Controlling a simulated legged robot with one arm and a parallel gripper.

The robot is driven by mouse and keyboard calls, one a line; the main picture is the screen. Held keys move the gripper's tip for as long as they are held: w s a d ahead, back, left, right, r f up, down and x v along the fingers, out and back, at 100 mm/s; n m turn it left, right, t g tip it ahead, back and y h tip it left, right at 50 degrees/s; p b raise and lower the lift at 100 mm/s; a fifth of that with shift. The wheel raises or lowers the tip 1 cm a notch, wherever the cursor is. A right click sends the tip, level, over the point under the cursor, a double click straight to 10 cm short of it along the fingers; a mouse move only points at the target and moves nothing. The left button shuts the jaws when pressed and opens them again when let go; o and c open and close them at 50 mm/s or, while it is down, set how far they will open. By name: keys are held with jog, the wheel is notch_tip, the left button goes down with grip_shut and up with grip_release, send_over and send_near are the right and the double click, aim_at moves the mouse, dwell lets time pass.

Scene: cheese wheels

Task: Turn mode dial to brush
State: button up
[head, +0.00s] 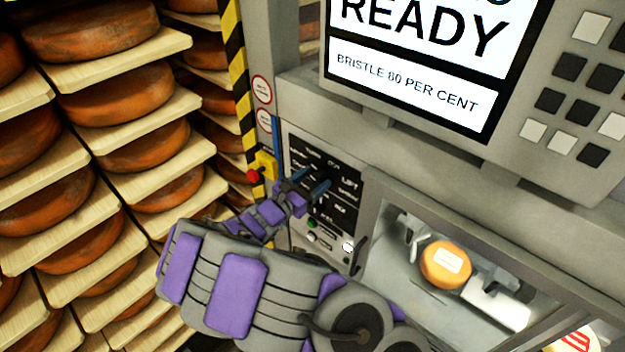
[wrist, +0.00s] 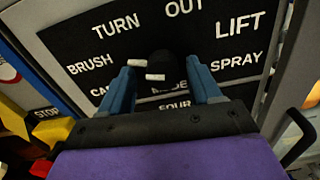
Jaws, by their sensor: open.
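The black mode dial (wrist: 172,66) sits on a black panel, in the wrist view, with two short white bars near its left side. I cannot tell which bar is its pointer. The BRUSH label (wrist: 90,64) is to the left of the dial. TURN and OUT are above, LIFT and SPRAY to the right, MODE below. My gripper (wrist: 160,68) is open, with one blue finger on each side of the dial; whether they touch it is unclear. In the head view my gripper (head: 308,187) is at the panel (head: 344,206) and partly hides it; the dial is hard to make out there.
A yellow box with a red button (head: 254,176) is left of the panel, beside a STOP label (wrist: 46,112) in the wrist view. A screen (head: 410,90) above reads READY. A window (head: 400,285) at right shows an orange cheese wheel (head: 440,275). Cheese shelves (head: 120,50) fill the left.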

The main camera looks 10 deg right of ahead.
jog(key=shift+d, duration=0.1)
jog(key=shift+d, duration=0.1)
jog(key=c, duration=1)
jog(key=shift+m+b, duration=0.7)
jog(key=shift+b, duration=0.4)
jog(key=o, duration=1)
jog(key=shift+a, duration=0.2)
jog(key=shift+s, duration=0.1)
